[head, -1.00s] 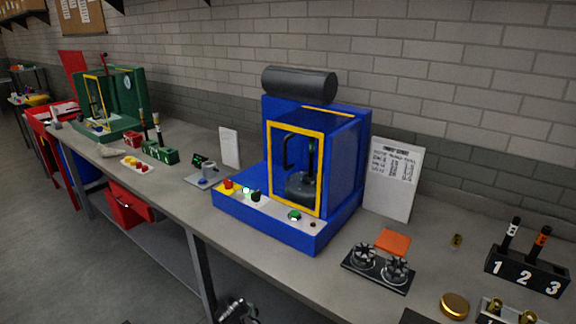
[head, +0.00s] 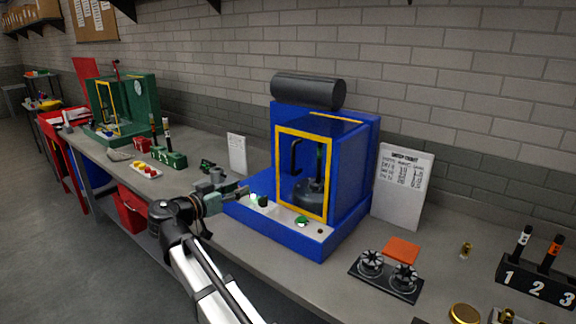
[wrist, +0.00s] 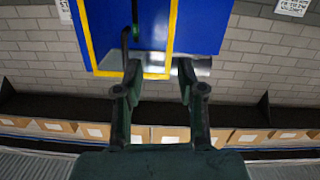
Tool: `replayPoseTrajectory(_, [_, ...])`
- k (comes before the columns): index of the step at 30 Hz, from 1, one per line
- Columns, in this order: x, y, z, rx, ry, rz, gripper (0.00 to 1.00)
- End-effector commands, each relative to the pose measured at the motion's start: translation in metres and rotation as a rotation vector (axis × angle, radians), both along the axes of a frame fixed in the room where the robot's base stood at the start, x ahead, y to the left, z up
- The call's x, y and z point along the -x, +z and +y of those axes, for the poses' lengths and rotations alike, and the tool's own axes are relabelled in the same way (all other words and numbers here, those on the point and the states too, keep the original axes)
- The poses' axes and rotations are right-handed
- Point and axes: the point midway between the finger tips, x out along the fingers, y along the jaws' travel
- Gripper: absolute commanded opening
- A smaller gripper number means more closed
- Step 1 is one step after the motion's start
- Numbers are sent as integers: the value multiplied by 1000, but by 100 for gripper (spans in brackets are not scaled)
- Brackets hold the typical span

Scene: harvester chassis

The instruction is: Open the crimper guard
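The blue machine (head: 350,200) stands on the bench with a dark cylinder on top. Its yellow-framed clear guard (head: 329,180) lies flat across the front and looks shut. A black bar handle (head: 293,158) is on the guard's left side; a dark press shows behind the panel. My gripper (head: 243,192) is in front of the machine's left front, below the handle's height in the picture, apart from it. In the wrist view my gripper (wrist: 159,68) is open and empty, with the guard frame (wrist: 173,35) and handle (wrist: 126,45) beyond the fingers.
A green machine (head: 140,100) with a yellow frame stands far left. Green and red blocks (head: 172,159) and a white tray (head: 147,171) lie between. A black double fixture (head: 386,275), an orange pad (head: 402,250) and a numbered holder (head: 535,280) sit right. A paper sheet (head: 403,185) leans behind.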

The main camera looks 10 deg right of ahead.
Motion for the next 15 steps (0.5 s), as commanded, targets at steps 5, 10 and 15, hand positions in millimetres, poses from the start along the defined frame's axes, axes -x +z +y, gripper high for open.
replayPoseTrajectory(5, [27, 46, -23, 21, -163, -116, 39])
replayPoseTrajectory(10, [29, 55, -34, 27, -195, -136, 39])
replayPoseTrajectory(15, [18, 55, -55, 27, -195, -135, 39])
